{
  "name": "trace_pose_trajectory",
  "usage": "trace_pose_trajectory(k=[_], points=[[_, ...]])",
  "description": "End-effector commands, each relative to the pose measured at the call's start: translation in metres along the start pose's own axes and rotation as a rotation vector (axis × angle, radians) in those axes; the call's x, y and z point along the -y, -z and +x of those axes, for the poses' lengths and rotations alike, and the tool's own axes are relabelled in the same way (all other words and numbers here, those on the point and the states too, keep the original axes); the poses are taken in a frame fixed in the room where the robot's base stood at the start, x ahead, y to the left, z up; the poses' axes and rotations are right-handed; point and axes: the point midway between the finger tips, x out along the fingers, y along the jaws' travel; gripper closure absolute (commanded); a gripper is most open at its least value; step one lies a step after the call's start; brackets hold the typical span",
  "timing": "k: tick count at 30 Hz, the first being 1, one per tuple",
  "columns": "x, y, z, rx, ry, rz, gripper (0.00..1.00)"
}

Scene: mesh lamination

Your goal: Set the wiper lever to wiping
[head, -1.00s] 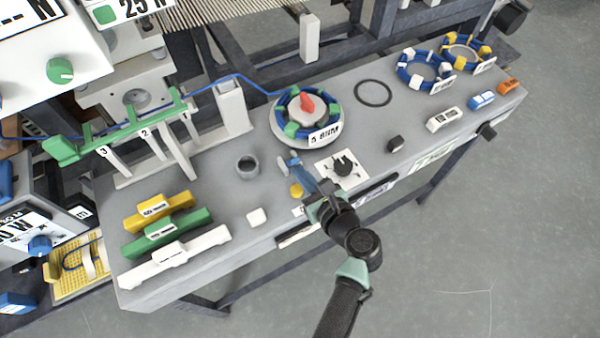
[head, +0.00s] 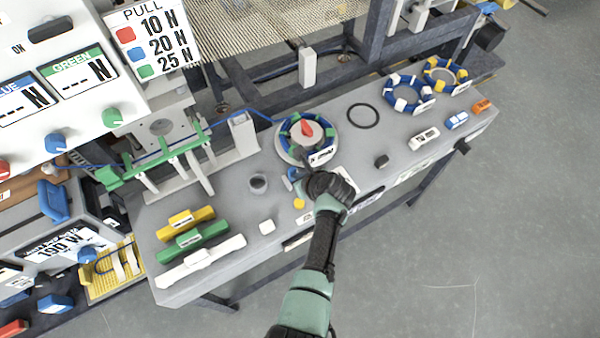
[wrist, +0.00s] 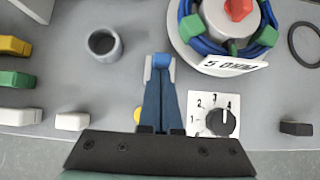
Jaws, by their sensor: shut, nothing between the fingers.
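I cannot tell for sure which thing is the wiper lever. My gripper (wrist: 161,66) is shut and empty, with its narrow blue fingers pointing away over the grey bench. In the wrist view its tips are between a grey cup (wrist: 104,44) and the round holder marked 5 OHM (wrist: 236,66). In the head view my gripper (head: 291,177) is partly hidden by my wrist. A blue handle (head: 53,201) is on the equipment at the left; its function is not readable.
Yellow, green and white bars (head: 200,262) lie at the bench's left. The front floor is clear.

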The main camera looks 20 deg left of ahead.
Motion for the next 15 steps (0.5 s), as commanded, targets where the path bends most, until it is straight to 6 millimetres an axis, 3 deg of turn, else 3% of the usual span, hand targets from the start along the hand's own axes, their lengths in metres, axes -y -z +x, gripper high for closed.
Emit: trace_pose_trajectory(k=[2,12,15], points=[[-0.001,-0.011,-0.002,-0.069,-0.003,-0.005,1.0],[0.0,-0.021,0.01,-0.322,-0.001,-0.001,1.0],[0.0,-0.021,0.012,-0.327,-0.001,0.001,1.0]])
